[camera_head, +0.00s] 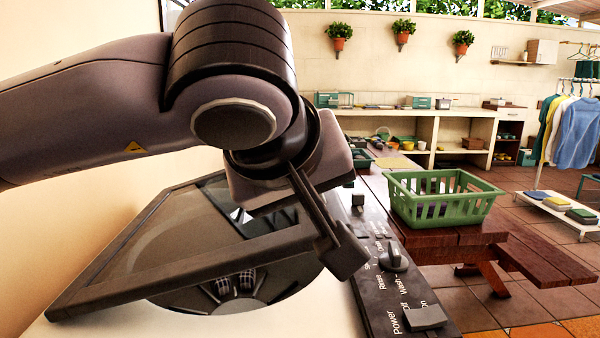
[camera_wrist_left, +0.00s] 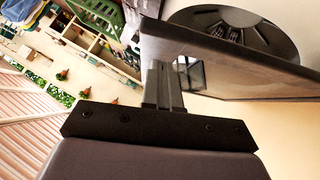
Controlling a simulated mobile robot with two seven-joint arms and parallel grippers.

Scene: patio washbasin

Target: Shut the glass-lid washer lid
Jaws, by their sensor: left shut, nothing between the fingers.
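The glass-lid washer (camera_head: 285,318) fills the lower left of the head view, with a dark control panel (camera_head: 378,290) along its right side. Its dark-framed glass lid (camera_head: 165,273) is tilted partly open above the round drum opening (camera_head: 205,300). My left gripper (camera_head: 343,256) is shut and empty at the lid's right side, near the panel; my arm hides part of the lid. In the left wrist view, the shut fingers (camera_wrist_left: 161,72) are beside the lid's edge (camera_wrist_left: 215,62), with the drum (camera_wrist_left: 240,25) behind. I cannot tell whether they touch the lid. My right gripper is not in view.
A green basket (camera_head: 437,197) stands on a brown wooden table (camera_head: 475,237) just right of the washer. The panel has raised knobs (camera_head: 393,258). A low white bench (camera_head: 550,205) and hanging clothes (camera_head: 575,130) are farther right. Tiled floor is open between them.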

